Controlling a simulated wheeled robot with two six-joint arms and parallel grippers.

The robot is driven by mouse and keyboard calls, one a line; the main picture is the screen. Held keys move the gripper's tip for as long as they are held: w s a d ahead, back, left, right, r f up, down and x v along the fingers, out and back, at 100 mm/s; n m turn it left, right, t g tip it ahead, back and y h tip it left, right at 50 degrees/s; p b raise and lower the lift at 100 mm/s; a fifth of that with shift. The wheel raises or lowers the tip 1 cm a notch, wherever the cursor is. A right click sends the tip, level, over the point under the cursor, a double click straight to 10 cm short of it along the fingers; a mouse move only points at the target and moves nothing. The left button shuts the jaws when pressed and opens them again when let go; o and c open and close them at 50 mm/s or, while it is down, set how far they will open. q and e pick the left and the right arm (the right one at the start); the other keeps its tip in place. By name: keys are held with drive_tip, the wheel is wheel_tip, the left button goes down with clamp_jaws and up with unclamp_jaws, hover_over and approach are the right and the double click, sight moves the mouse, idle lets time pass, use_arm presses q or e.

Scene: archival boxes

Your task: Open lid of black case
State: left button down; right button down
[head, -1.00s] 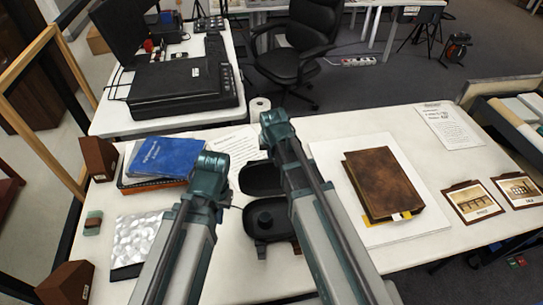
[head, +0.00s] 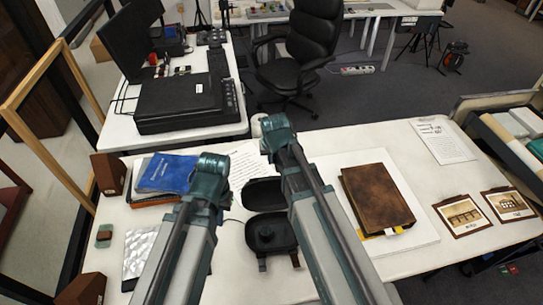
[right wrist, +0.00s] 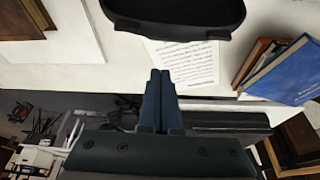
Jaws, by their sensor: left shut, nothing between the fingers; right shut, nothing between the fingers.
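The black case stands open on the white table, in the middle of the head view. Its lid (head: 264,194) is laid back on the far side, and its lower half (head: 262,250) is nearer, with a round black item (head: 267,234) inside. My right arm covers the right edge of the case. In the right wrist view my right gripper (right wrist: 160,76) is shut and empty, and the rounded rim of a black case half (right wrist: 180,28) shows beyond its fingertips, apart from them. My left arm reaches in left of the case; its fingers are hidden.
A brown book (head: 377,199) lies on a white board right of the case. A blue book (head: 166,173) lies on a stack at left. A printed sheet (head: 246,165) lies behind the case. Two photo cards (head: 463,214) lie at right. A black scanner (head: 188,103) stands on the desk behind.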

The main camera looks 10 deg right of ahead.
drive_tip(key=s+a+n+g, duration=0.2)
drive_tip(key=s+a, duration=0.1)
drive_tip(key=s, duration=0.6)
drive_tip(key=s+a+f+n+g, duration=0.1)
drive_tip(key=s+a, duration=0.3)
drive_tip(key=s, duration=0.5)
drive_tip(key=shift+s+n+g+h, duration=0.2)
drive_tip(key=shift+n+g+h, duration=0.25)
drive_tip(key=shift+n, duration=0.45)
drive_tip(key=c, duration=0.9)
unclamp_jaws()
drive_tip(key=shift+a+f, duration=0.1)
